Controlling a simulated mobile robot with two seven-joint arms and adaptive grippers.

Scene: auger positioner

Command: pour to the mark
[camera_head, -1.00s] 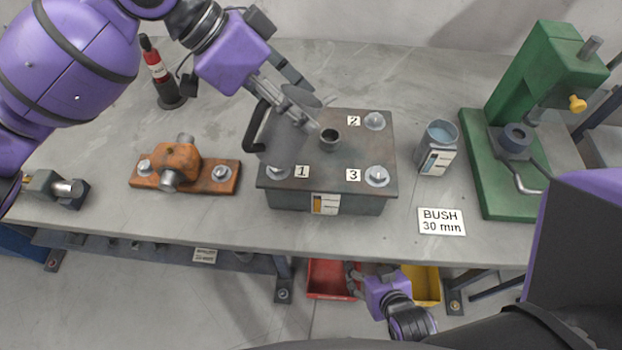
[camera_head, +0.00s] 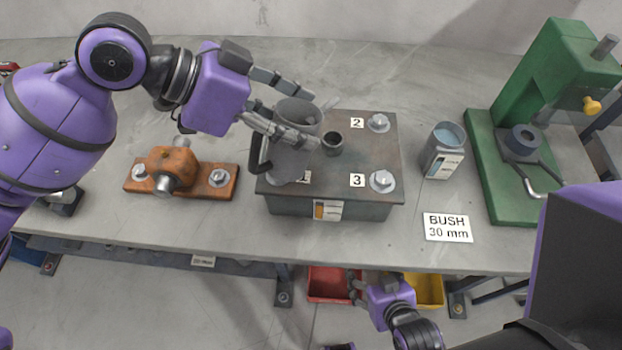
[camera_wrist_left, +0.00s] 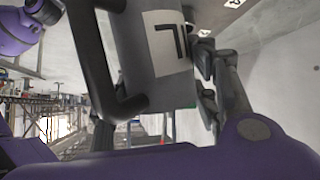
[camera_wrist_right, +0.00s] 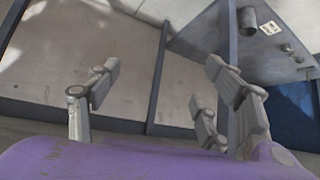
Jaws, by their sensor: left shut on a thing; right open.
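A grey jug (camera_head: 290,160) with a dark handle is in my left gripper (camera_head: 308,120), whose fingers close around its upper body. The jug looks nearly upright over the left part of the steel box (camera_head: 335,209); I cannot tell whether it touches the lid. Its white label with a black mark shows in the left wrist view (camera_wrist_left: 167,42). The box has an open filler neck (camera_head: 332,143) just right of the jug and a gauge (camera_head: 327,210) with orange in its lower part. The jug mostly hides label 1. My right gripper (camera_head: 354,288) is open and empty below the table edge.
A grey container (camera_head: 438,165) of bluish liquid stands right of the box. A green press (camera_head: 505,190) and a BUSH 30 mm card (camera_head: 447,227) are farther right. An orange bearing block (camera_head: 180,180) sits left. Red (camera_head: 327,291) and yellow (camera_head: 430,292) bins are below.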

